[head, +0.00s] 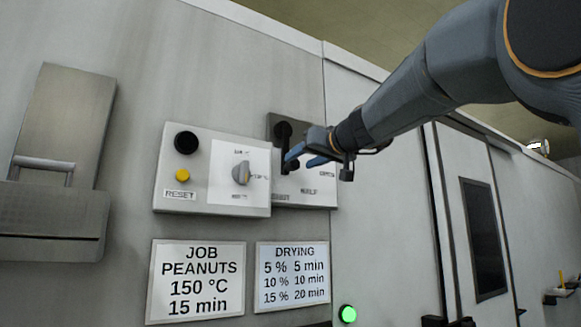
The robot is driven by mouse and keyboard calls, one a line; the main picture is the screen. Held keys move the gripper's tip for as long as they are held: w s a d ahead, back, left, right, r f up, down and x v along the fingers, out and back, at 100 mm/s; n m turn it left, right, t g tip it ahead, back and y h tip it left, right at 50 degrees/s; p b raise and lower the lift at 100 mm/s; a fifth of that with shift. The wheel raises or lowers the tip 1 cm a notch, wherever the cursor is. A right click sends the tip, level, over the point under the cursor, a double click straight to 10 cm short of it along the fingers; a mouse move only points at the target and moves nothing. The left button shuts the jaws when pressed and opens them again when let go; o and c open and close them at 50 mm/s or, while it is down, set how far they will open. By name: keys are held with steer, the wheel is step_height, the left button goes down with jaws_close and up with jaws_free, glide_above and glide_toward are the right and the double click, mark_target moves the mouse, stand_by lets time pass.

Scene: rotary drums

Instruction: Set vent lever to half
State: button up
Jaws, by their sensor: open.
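The vent lever (283,140) appears as a black bar with a round top, running down a dark plate on the right-hand control panel (317,198). Its lower end is close to my gripper's fingers and partly hidden by them. Labels along the panel's lower right are small; one seems to read "HALF" and another, at lower left, seems to end in "HUT". My gripper (302,158) has blue fingers, is open, and is in front of this panel at the lever's lower end. I cannot tell whether it touches the lever.
A nearer control box (200,207) to the left carries a grey dial (241,173), a yellow RESET button (183,175) and a black knob (186,142). Job (196,281) and drying (292,275) signs are below. A green light (347,314) glows at bottom. A metal hatch (62,145) protrudes at left.

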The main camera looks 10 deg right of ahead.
mark_target(296, 163)
steer(key=shift+p+x, duration=1.35)
steer(key=shift+x, duration=1.85)
steer(key=shift+f, duration=0.15)
steer(key=shift+d, duration=0.1)
jaws_close()
